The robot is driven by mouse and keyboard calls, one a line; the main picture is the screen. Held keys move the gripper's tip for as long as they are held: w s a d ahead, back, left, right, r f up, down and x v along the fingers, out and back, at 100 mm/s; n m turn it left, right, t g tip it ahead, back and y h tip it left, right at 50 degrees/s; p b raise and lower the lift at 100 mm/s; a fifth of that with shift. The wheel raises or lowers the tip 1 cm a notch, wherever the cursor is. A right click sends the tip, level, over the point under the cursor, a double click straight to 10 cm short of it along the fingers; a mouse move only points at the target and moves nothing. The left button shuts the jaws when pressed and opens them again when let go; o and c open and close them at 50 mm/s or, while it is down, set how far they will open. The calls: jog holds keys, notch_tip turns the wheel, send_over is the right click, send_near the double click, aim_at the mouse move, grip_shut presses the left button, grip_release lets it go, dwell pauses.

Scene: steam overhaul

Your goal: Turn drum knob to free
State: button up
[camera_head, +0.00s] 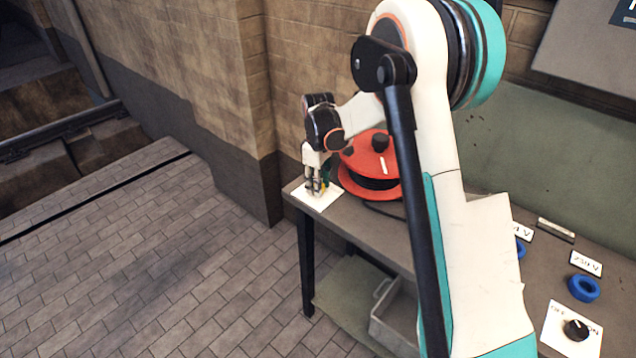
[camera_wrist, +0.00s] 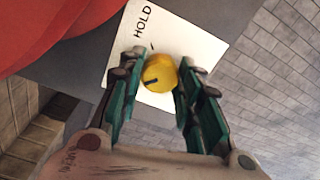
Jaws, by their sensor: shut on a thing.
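A yellow drum knob (camera_wrist: 160,72) with a short dark line on its top sits on a white label plate (camera_wrist: 190,28). The word HOLD shows on the plate near the upper left; no other word is readable there. My gripper (camera_wrist: 157,80) is shut on the knob, with a green-lined finger on each side of it. In the head view my gripper (camera_head: 317,186) points down at the white plate (camera_head: 325,199) on the bench's left corner. The knob is mostly hidden by the fingers there.
A red drum (camera_head: 362,158) stands on the bench (camera_head: 385,228) right beside the plate, close to my gripper. Blue rings (camera_head: 583,289), labels and a black knob (camera_head: 576,329) on another plate lie at the right. A brick wall (camera_head: 215,95) rises behind; the floor at left is clear.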

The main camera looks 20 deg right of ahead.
jog(key=o, duration=1.1)
notch_tip(320, 180, up, 12)
